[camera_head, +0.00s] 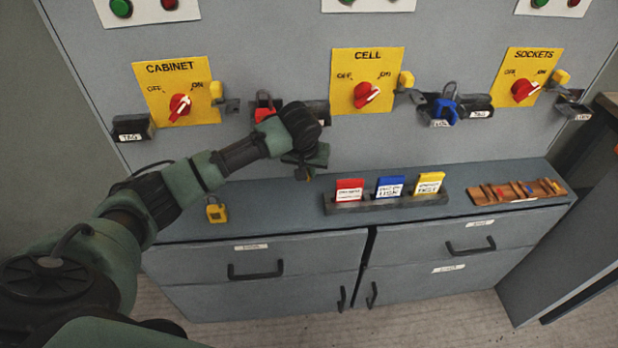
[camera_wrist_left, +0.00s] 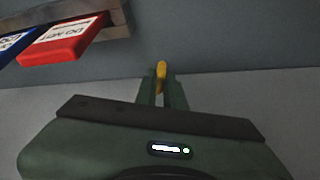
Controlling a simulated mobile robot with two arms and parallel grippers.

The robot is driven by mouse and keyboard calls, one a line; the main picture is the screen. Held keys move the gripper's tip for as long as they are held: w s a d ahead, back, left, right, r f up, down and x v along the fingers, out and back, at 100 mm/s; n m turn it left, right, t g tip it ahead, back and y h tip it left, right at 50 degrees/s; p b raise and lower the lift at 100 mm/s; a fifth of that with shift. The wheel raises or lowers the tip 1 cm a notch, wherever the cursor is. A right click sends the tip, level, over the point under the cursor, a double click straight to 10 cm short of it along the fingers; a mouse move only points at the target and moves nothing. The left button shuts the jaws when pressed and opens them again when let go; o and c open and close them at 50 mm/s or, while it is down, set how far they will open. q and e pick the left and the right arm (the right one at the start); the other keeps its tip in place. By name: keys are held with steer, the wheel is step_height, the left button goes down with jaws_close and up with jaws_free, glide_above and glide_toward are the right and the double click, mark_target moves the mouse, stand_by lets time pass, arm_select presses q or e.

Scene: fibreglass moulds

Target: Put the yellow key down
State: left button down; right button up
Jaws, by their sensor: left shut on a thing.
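My left gripper (camera_head: 304,174) hangs over the left part of the grey cabinet top, in front of the panel. It is shut on the yellow key (camera_wrist_left: 161,72), which shows between the fingertips in the left wrist view. The key looks to be held above the cabinet top, left of the tag rack; the exact gap is hard to tell. My right gripper is not in view.
A dark rack (camera_head: 387,203) with red, blue and yellow tags stands right of the gripper. A wooden tray (camera_head: 517,192) with small pieces lies at the right end. A yellow padlock (camera_head: 216,211) is at the left. The cabinet top (camera_head: 270,208) between padlock and rack is clear.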

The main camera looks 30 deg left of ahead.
mark_target(309, 180)
arm_select(q)
steer(key=f, duration=0.3)
steer(key=shift+w+a+f, duration=0.1)
steer(key=shift+w+f, duration=0.1)
steer(key=shift+f, duration=0.05)
steer(key=shift+f, duration=0.15)
steer(key=shift+f, duration=0.25)
steer(key=c, duration=1.5)
jaws_free()
steer(key=shift+r, duration=0.5)
steer(key=p+v, duration=0.1)
steer(key=v, duration=1.1)
